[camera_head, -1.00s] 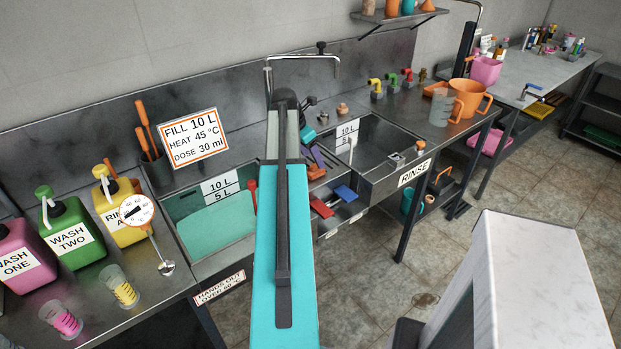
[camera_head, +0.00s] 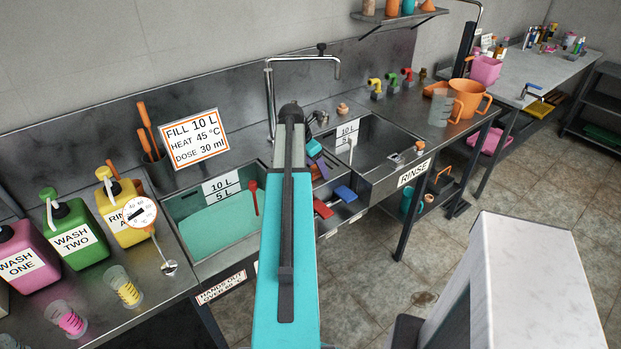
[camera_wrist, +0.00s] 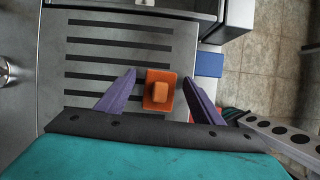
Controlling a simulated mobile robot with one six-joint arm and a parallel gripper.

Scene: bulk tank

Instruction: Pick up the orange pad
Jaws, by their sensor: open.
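The orange pad (camera_wrist: 160,92) shows in the wrist view as a small orange block with a raised knob. It lies on the grey ribbed steel drainboard. My gripper (camera_wrist: 159,78) is open, with one purple finger on each side of the pad. Gaps show between the pad and both fingers; I cannot tell the height of the fingers above the steel. In the head view my arm covers most of the gripper; a purple finger (camera_head: 319,164) shows beside it, and the pad cannot be made out clearly.
A blue pad (camera_head: 346,193) and a red pad (camera_head: 322,209) sit at the front edge. The blue one also shows in the wrist view (camera_wrist: 209,64). The wash basin (camera_head: 190,207) is left and the rinse basin (camera_head: 383,146) right. A tall tap (camera_head: 300,58) stands behind.

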